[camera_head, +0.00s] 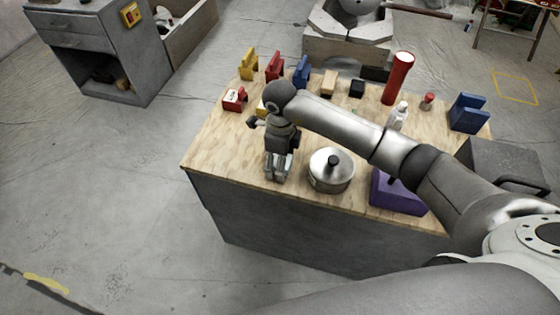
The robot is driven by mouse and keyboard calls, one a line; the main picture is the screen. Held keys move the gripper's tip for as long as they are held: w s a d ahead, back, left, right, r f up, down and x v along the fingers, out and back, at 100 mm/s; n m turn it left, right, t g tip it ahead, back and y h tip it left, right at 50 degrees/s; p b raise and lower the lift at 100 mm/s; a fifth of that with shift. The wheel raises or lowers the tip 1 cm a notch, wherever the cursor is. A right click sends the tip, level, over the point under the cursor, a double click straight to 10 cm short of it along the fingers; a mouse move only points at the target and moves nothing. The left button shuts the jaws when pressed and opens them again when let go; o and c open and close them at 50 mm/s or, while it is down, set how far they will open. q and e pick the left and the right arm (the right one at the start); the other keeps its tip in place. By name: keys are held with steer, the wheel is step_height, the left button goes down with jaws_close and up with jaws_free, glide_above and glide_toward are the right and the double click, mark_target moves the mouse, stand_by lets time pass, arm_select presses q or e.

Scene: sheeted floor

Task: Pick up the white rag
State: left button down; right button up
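I cannot make out a white rag for sure in this view. My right gripper (278,172) points down at the front left part of the wooden tabletop (225,150), just left of a steel pot with a lid (331,170). Pale patches show at its fingers, and I cannot tell whether they are finger pads or cloth. Whether the fingers are open or shut is unclear. The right arm hides part of the table's middle. My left gripper is out of view.
Red (274,66), yellow (248,63) and blue (301,72) blocks line the back edge. A red cylinder (398,78), a white bottle (398,115), another blue block (467,113) and a purple box (396,193) stand on the right.

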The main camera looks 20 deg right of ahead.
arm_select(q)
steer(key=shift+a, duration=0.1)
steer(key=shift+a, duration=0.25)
arm_select(e)
steer(key=c, duration=1.1)
steer(key=shift+r, duration=0.15)
steer(key=shift+r, duration=0.2)
step_height(320, 180, up, 2)
steer(key=shift+b, duration=0.35)
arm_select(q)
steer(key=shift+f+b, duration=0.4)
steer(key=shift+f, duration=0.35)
arm_select(e)
steer(key=s+a+r, duration=0.2)
steer(key=s+r, duration=0.3)
steer(key=s, duration=0.1)
steer(key=s+a+r, duration=0.2)
steer(key=s+r, duration=0.3)
steer(key=s, duration=0.2)
steer(key=shift+s+a+r, duration=0.15)
steer(key=shift+a+r, duration=0.05)
steer(key=shift+a, duration=0.15)
